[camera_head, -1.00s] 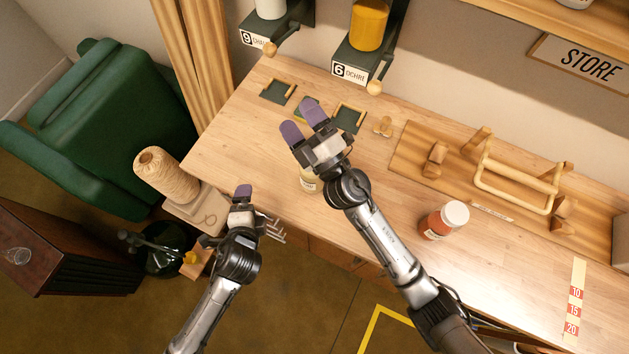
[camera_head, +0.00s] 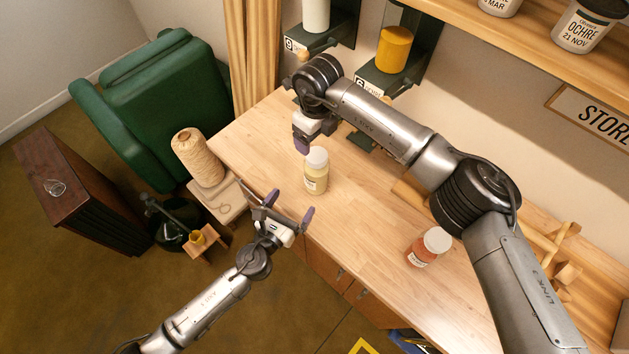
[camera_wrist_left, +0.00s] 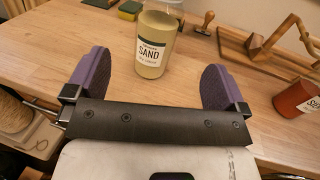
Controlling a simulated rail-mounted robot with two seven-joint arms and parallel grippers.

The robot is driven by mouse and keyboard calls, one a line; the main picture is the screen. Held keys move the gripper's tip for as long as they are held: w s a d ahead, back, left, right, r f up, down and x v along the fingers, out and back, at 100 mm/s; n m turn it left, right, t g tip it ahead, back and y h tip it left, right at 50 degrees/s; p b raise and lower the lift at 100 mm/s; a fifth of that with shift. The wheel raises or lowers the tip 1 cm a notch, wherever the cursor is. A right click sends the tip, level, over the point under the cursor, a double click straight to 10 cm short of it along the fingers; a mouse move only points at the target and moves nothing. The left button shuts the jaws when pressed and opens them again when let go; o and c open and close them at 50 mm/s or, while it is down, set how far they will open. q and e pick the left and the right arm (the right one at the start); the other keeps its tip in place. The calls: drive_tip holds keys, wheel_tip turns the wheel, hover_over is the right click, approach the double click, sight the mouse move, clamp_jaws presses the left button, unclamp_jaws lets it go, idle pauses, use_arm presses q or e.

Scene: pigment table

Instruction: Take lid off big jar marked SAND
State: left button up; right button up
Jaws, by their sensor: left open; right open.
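The SAND jar (camera_head: 316,178), pale yellow with a white lid (camera_head: 317,157), stands upright near the left front of the wooden table. Its SAND label (camera_wrist_left: 151,54) reads clearly in the left wrist view, where the lid is mostly cut off at the top edge. My left gripper (camera_head: 288,200) is open and empty, in front of the jar near the table's front edge, its fingers spread to either side of the jar but short of it. My right gripper (camera_head: 302,140) points down just behind and left of the lid; its purple fingertips overlap one another in the head view, apart from the lid.
A red-orange jar (camera_head: 421,253) with a white lid stands to the right on the table. Dispensers with a yellow cylinder (camera_head: 394,48) hang at the back. A twine spool (camera_head: 197,158) stands left of the table. Bare table (camera_head: 345,218) lies right of the jar.

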sight(317, 165)
drive_tip(key=shift+w+d+r, duration=0.1)
drive_tip(key=shift+d+r, duration=0.05)
drive_tip(key=shift+d, duration=0.1)
use_arm(q)
drive_tip(key=x, duration=1.3)
drive_tip(key=shift+w+d+r, duration=0.1)
drive_tip(key=shift+w+d, duration=0.1)
drive_tip(key=shift+w, duration=0.15)
